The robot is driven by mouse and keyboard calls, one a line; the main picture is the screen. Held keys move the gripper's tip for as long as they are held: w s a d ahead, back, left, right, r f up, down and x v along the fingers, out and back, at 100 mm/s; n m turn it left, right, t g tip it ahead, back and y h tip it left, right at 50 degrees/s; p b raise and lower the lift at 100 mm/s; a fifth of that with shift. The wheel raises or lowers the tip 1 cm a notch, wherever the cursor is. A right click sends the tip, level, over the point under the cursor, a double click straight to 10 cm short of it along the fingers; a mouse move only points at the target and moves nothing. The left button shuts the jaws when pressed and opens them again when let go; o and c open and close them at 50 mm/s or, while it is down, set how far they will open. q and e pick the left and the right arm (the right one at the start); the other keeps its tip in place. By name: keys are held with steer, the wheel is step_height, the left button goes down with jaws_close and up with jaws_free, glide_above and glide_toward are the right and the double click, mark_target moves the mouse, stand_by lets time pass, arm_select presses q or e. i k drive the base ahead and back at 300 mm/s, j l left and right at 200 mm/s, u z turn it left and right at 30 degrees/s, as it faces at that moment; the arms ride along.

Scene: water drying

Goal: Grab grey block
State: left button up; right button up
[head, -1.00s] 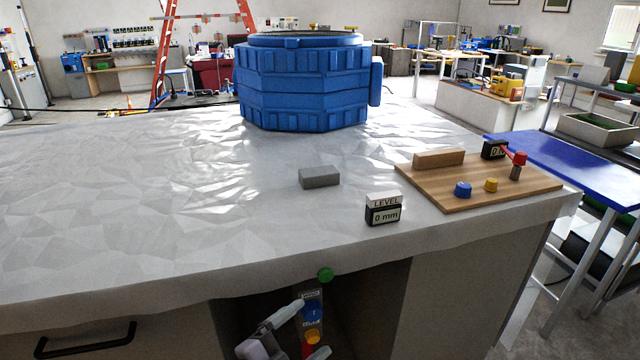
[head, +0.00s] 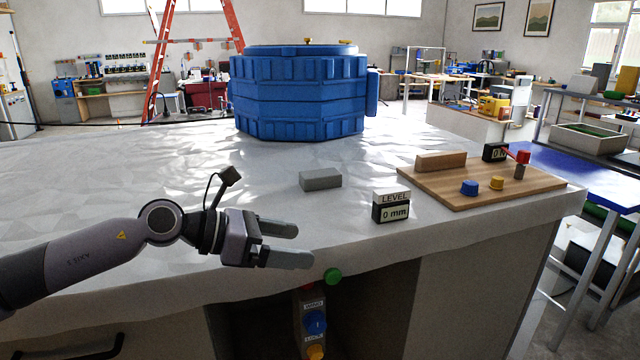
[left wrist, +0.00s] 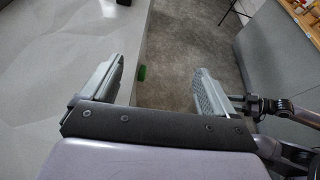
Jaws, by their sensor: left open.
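The grey block (head: 320,180) lies flat on the pale, crinkled worktop (head: 120,185), in the middle of the head view, in front of the blue tank. My left gripper (head: 300,246) is in front of and to the left of the block, near the worktop's front edge, with its fingers pointing right. It is open and empty. In the left wrist view its two fingers (left wrist: 158,88) are spread apart, with the worktop edge and floor between and beyond them. The block is not clearly seen in that view. My right gripper is not in the head view.
A level display (head: 391,206) stands right of the block. A wooden board (head: 530,185) with coloured knobs lies farther right. A large blue tank (head: 300,95) stands behind. A control panel (head: 314,320) with a green button (head: 333,275) is below the front edge. The worktop around the block is clear.

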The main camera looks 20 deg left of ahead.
mark_target(311, 181)
steer(key=i+j, duration=0.25)
steer(key=i, duration=0.2)
steer(key=i+j, duration=0.25)
steer(key=i, duration=0.2)
